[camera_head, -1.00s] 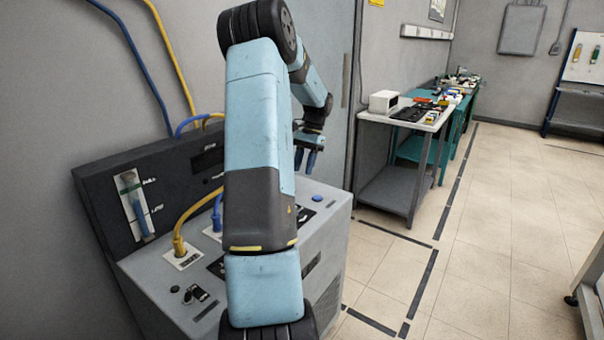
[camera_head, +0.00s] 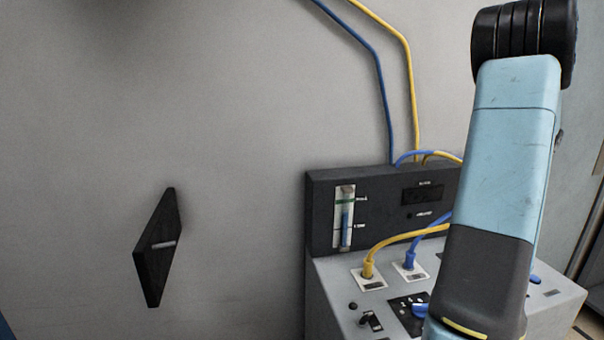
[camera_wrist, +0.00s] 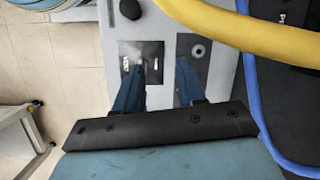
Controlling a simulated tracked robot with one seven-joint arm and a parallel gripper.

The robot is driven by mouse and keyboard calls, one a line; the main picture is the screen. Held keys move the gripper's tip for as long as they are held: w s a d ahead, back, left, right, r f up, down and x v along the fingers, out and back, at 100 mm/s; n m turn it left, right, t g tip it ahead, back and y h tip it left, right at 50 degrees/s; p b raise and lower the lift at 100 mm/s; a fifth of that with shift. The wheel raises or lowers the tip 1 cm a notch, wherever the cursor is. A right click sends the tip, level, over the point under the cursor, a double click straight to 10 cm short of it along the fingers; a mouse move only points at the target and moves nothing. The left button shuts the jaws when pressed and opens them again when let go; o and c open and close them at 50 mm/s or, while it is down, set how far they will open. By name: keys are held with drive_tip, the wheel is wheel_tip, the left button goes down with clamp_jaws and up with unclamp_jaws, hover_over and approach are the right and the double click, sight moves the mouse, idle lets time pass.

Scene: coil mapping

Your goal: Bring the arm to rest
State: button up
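My blue and dark-grey arm fills the right side of the head view, in front of the console; its end is not visible there. In the wrist view my gripper (camera_wrist: 157,82) has its two blue fingers apart, with nothing between them. The fingers are over the light-grey top of the console, near a small dark plate (camera_wrist: 152,50) and another plate with a round socket (camera_wrist: 198,50). I cannot tell whether the fingertips touch the top.
The grey console (camera_head: 325,295) with a dark back panel (camera_head: 322,215) stands against the wall. A yellow hose (camera_head: 400,238) and a blue hose (camera_head: 411,253) plug into it. A black plate (camera_head: 158,250) is on the wall at left. Tiled floor (camera_wrist: 50,70) shows in the wrist view.

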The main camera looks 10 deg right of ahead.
drive_tip(key=a+r+n+t+h, duration=0.1)
drive_tip(key=a+r+n, duration=0.35)
drive_tip(key=a, duration=0.85)
drive_tip(key=a+r+n+t+h, duration=0.1)
drive_tip(key=a+r+n, duration=0.35)
drive_tip(key=a, duration=0.85)
drive_tip(key=s+a+r+n+t, duration=0.1)
drive_tip(key=s+a+n, duration=0.2)
drive_tip(key=s+a, duration=0.3)
drive_tip(key=s+a+n+t+h, duration=0.1)
drive_tip(key=s+a, duration=0.4)
drive_tip(key=a, duration=0.7)
drive_tip(key=n+t, duration=0.1)
drive_tip(key=n, duration=0.1)
drive_tip(key=shift+s+a+r+n+h, duration=0.2)
drive_tip(key=shift+s+r+n+h, duration=0.1)
drive_tip(key=shift+s+r+n, duration=0.1)
